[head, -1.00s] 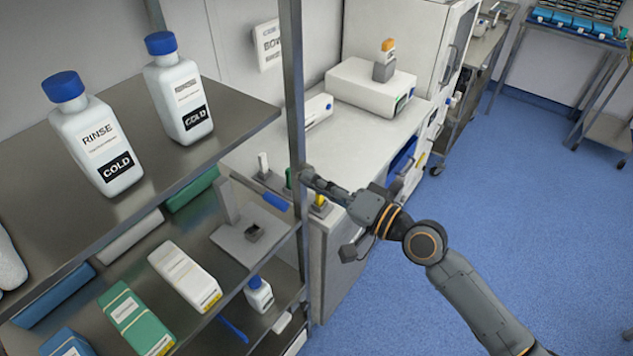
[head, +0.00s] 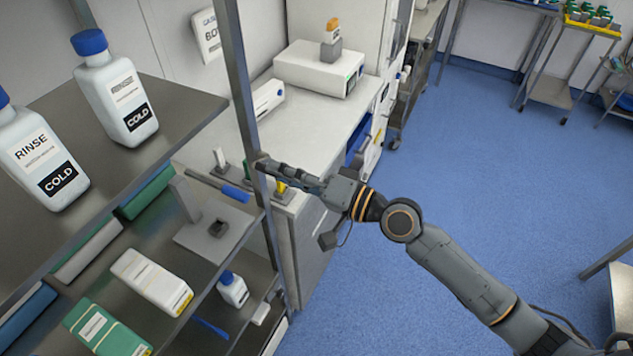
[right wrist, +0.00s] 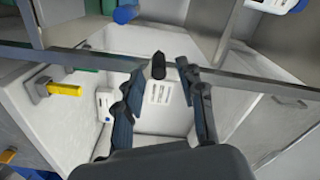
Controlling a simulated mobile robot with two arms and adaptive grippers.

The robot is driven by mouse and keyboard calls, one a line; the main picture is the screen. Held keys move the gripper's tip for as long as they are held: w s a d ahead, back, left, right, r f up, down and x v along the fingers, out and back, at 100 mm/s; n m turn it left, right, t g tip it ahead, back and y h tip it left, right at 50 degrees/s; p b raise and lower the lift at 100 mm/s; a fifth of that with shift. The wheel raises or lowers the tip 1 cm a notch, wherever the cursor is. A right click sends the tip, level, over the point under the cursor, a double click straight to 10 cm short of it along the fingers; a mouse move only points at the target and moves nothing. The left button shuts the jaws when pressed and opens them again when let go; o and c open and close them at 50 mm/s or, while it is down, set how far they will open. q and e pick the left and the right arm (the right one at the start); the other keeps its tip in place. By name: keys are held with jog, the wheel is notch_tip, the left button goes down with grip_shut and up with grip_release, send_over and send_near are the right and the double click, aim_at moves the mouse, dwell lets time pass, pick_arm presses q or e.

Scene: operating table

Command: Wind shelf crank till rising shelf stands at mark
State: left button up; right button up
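A crank with a blue handle (head: 236,194) on a thin grey rod sticks out at the front of the middle shelf. It is joined to a grey upright on a flat grey base (head: 185,238). My right gripper (head: 264,168) is at the shelf's front post, above and right of the blue handle, pointing left. In the right wrist view its fingers (right wrist: 160,85) are apart with nothing gripped; a dark knob-like tip shows between them, and a blue piece (right wrist: 125,14) at the top is likely the handle. I cannot make out the mark. My left gripper is out of view.
The metal post (head: 240,90) stands close to my right fingers. Two white bottles (head: 117,95) stand on the upper shelf (head: 175,118). Boxes (head: 150,283) and a small bottle (head: 232,289) are below.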

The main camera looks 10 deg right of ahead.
jog(key=v, duration=0.9)
jog(key=shift+s+d, duration=0.15)
jog(key=shift+d, duration=0.05)
